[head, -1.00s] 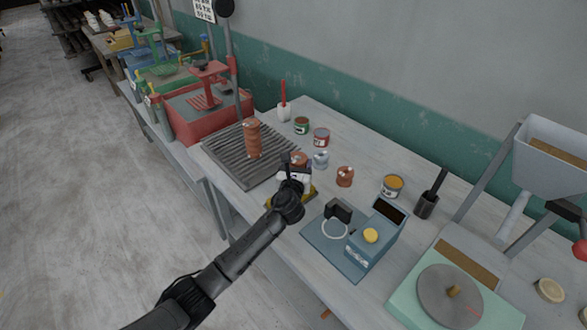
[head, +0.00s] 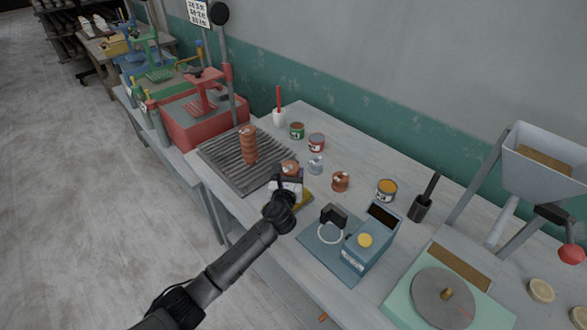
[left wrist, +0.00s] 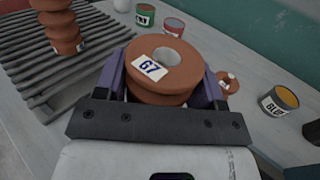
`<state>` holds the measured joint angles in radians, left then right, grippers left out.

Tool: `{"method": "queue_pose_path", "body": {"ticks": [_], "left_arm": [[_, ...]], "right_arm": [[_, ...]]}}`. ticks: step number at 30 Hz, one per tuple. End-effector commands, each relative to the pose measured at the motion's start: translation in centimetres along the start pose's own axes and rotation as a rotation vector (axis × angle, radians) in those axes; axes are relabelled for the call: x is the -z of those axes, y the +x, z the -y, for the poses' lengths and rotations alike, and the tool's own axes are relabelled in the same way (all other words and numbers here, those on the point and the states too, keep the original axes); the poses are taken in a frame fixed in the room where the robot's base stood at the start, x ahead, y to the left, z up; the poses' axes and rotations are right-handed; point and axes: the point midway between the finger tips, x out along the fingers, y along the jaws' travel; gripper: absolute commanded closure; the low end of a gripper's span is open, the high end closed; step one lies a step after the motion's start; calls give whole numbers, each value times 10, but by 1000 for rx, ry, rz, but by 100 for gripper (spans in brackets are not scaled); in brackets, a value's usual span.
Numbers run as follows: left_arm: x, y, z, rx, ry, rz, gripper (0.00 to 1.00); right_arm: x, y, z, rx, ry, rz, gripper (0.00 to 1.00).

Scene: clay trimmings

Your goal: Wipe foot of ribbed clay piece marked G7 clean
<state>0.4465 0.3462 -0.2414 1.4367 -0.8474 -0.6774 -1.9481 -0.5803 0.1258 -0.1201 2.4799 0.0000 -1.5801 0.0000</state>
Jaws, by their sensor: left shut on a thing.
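The ribbed clay piece marked G7 (head: 291,167) is reddish brown with a hole in its top. Its white G7 label (left wrist: 150,69) faces up in the left wrist view. My left gripper (head: 288,180) is shut on this piece, with purple fingers on both sides of it. The piece looks upright, and its foot is hidden from both views. A yellow pad (head: 306,199), perhaps a sponge, shows partly from under the gripper. I cannot tell whether the foot touches it. My right gripper is not in view.
A taller ribbed clay piece (head: 249,146) stands on the slatted grey rack (head: 222,163). A small clay piece (head: 340,181), a glass jar (head: 316,165) and several paint cans stand close by. A blue device (head: 368,250) is to the right of the gripper.

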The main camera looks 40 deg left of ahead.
Motion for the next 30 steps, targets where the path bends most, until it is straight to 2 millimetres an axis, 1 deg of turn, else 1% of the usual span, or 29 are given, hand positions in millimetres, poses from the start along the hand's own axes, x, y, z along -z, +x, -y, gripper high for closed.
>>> {"method": "queue_pose_path", "body": {"ticks": [1, 13, 24, 30], "left_arm": [[-2, -2, -2, -1, 1, 1, 80], [-2, -19, -16, -1, 1, 1, 80], [-2, -34, -28, -1, 0, 1, 80], [-1, -39, -32, -1, 1, 1, 80]], "right_arm": [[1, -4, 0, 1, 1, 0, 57], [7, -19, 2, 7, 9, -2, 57], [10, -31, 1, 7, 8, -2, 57], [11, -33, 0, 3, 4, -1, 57]]}}
